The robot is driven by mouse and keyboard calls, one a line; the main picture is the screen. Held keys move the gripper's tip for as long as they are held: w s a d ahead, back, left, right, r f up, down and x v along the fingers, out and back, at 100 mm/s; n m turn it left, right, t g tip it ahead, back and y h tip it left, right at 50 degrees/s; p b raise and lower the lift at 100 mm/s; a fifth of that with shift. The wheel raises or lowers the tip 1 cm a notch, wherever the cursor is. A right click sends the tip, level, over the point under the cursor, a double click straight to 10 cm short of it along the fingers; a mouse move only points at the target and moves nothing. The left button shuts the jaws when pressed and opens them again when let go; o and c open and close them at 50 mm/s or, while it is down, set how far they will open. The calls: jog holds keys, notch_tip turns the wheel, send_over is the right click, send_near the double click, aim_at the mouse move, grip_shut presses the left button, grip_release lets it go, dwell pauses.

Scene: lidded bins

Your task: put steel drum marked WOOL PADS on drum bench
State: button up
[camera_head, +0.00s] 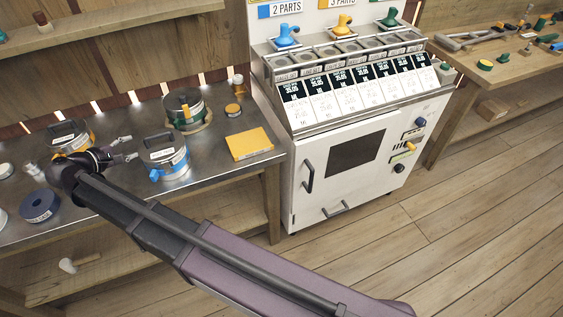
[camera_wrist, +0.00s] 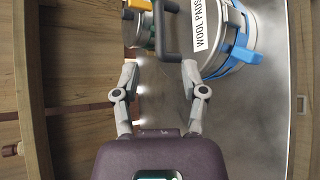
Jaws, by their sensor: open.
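The steel drum marked WOOL PADS (camera_wrist: 222,42) is at the upper right of the wrist view, with a white label, a blue band and a blue latch. In the head view a drum with a blue latch (camera_head: 168,165) stands upright on a metal-topped bench (camera_head: 225,172). Its dark handle (camera_wrist: 181,54) lies just beyond my fingertips, a little to their right. My gripper (camera_head: 127,148) is open and empty beside the drum; its spread fingers also show in the wrist view (camera_wrist: 160,72). I cannot tell which bench is the drum bench.
A green-banded drum (camera_head: 185,106) stands behind, and a yellow-marked drum (camera_head: 68,134) stands to the left. A yellow flat item (camera_head: 250,144) and a dark blue roll (camera_head: 40,205) lie on the metal top. A white machine (camera_head: 345,170) stands to the right, with a wooden bench (camera_head: 515,75) beyond.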

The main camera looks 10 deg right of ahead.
jog(key=w+d+f+m+g+y, duration=0.1)
jog(key=d+f+m+g, duration=0.3)
jog(key=d, duration=1)
jog(key=w+d+f+m+g+y, duration=0.1)
jog(key=w+d+f+m+g, duration=0.15)
jog(key=d, duration=1.15)
jog(key=s+d+f+m+g+y, duration=0.2)
jog(key=s+d+m+y, duration=0.1)
jog(key=d, duration=0.7)
jog(key=s+d+f+m+g+y, duration=0.2)
jog(key=s+d+m, duration=0.4)
jog(key=d, duration=0.5)
jog(key=s+y, duration=0.1)
jog(key=s, duration=0.1)
jog(key=shift+s+d+f, duration=0.15)
jog(key=shift+s+f, duration=0.15)
